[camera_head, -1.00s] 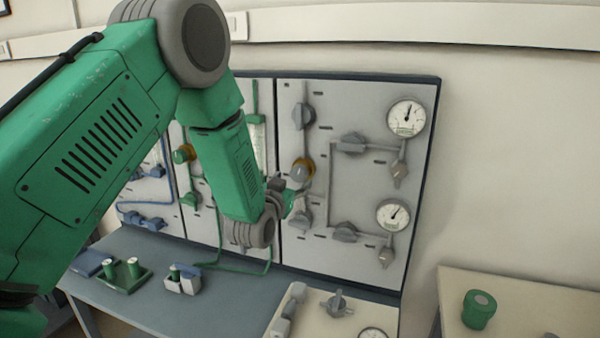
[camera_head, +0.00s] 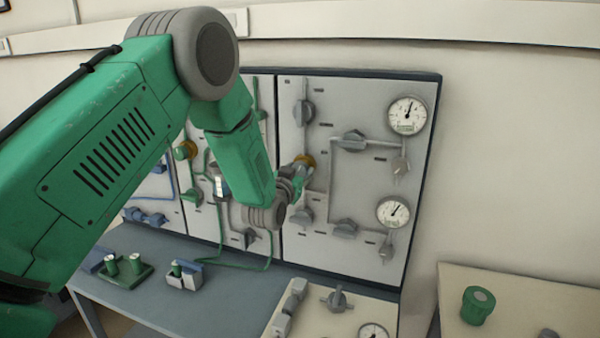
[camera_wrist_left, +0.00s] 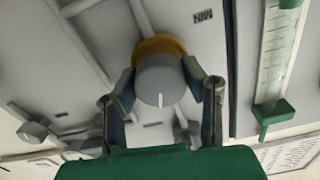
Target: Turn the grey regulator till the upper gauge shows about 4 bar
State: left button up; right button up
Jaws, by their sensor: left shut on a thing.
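The grey regulator (camera_wrist_left: 161,82) with its yellow collar (camera_wrist_left: 158,46) sits on the grey panel (camera_head: 372,104). In the wrist view it lies between the two fingers of my left gripper (camera_wrist_left: 162,92), which is shut on it. A white mark on its face points toward the bottom of that view. In the head view, my left gripper (camera_head: 300,178) reaches the regulator from the left and partly covers it; the yellow collar shows behind. The upper gauge (camera_head: 407,115) has its needle pointing nearly straight up, slightly right; its numbers are too small to read. My right gripper is not in view.
A lower gauge (camera_head: 392,212) and several grey valve knobs, such as one above the regulator (camera_head: 304,113), are on the same panel. Green and blue fittings lie on the bench (camera_head: 228,290). A green cap (camera_head: 478,305) stands on the table at right.

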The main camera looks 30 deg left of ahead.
pick_arm(q)
jog(key=m+b, duration=0.1)
jog(key=m, duration=0.3)
jog(key=o, duration=1.2)
jog(key=shift+c, duration=0.2)
jog(key=v, duration=1.2)
jog(key=shift+d, duration=0.1)
